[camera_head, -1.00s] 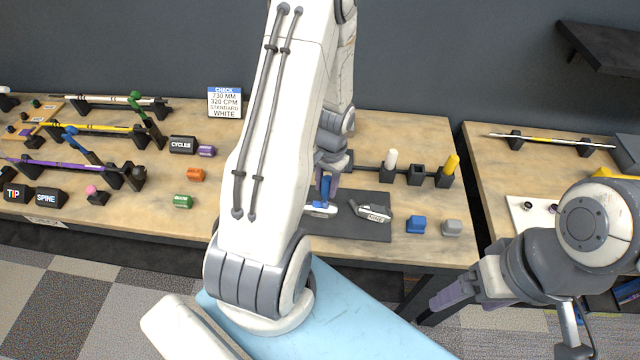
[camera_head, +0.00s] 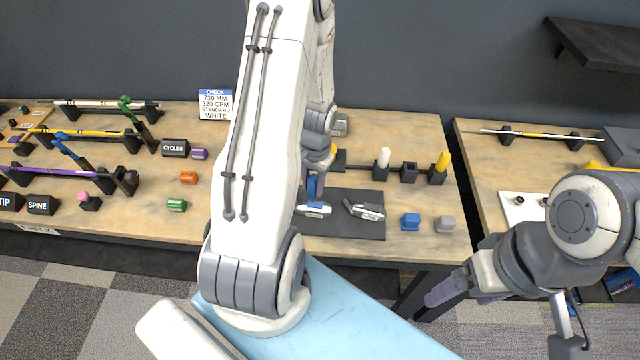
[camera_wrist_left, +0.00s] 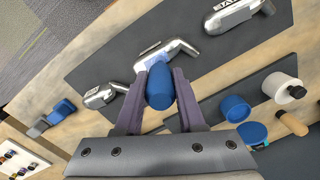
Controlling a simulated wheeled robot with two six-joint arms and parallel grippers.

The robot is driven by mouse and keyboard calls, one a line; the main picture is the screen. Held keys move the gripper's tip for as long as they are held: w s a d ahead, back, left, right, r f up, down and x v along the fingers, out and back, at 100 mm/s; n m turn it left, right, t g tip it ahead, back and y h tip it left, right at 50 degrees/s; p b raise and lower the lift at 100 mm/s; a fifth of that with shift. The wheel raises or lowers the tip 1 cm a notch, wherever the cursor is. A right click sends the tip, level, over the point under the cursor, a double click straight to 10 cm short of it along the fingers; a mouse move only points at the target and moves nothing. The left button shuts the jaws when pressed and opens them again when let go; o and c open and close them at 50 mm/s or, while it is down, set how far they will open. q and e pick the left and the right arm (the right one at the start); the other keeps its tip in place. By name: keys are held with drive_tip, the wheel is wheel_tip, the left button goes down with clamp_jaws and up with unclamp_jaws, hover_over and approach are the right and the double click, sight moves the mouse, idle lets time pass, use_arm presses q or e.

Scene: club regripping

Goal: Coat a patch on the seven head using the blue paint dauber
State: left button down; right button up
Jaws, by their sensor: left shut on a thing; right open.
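My left gripper (camera_wrist_left: 158,85) is shut on the blue dauber (camera_wrist_left: 160,92); it also shows in the head view (camera_head: 315,180). The dauber is over the middle metal club head (camera_wrist_left: 182,47) on the dark mat (camera_wrist_left: 105,55). A pale bluish patch shows on that head beside the dauber's far end. Whether they touch, I cannot tell. The middle head's label is not readable, but it lies between the head marked NINE (camera_head: 368,212) and another lettered head (camera_wrist_left: 235,14). My right gripper (camera_head: 445,292) is open and empty, off the table's front edge.
A blue block (camera_head: 410,221) and a grey block (camera_head: 445,224) sit right of the mat. White (camera_head: 384,157) and yellow (camera_head: 442,161) daubers stand in a rack behind. Blue (camera_wrist_left: 235,108) and white (camera_wrist_left: 280,86) round items show in the left wrist view. My left arm hides part of the table.

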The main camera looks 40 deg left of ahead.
idle(0.3)
use_arm(q)
wheel_tip(320, 180, up, 6)
drive_tip(key=s+d+p, duration=0.1)
drive_tip(key=p, duration=0.3)
drive_tip(key=shift+s+f, duration=0.15)
drive_tip(key=shift+s, duration=0.1)
drive_tip(key=shift+d, duration=0.1)
drive_tip(key=r, duration=0.1)
drive_tip(key=r+p, duration=0.1)
drive_tip(key=p, duration=0.1)
drive_tip(key=shift+s+d+r, duration=0.3)
drive_tip(key=shift+s+r, duration=0.05)
drive_tip(key=shift+r, duration=0.05)
idle(0.5)
drive_tip(key=f+b, duration=0.2)
drive_tip(key=f, duration=0.1)
drive_tip(key=w+a+f+b, duration=0.1)
drive_tip(key=f, duration=0.1)
drive_tip(key=shift+w+f+b, duration=0.1)
drive_tip(key=shift+b, duration=0.2)
drive_tip(key=shift+w+a+f+b, duration=0.2)
drive_tip(key=shift+f+b, duration=0.15)
drive_tip(key=shift+f, duration=0.15)
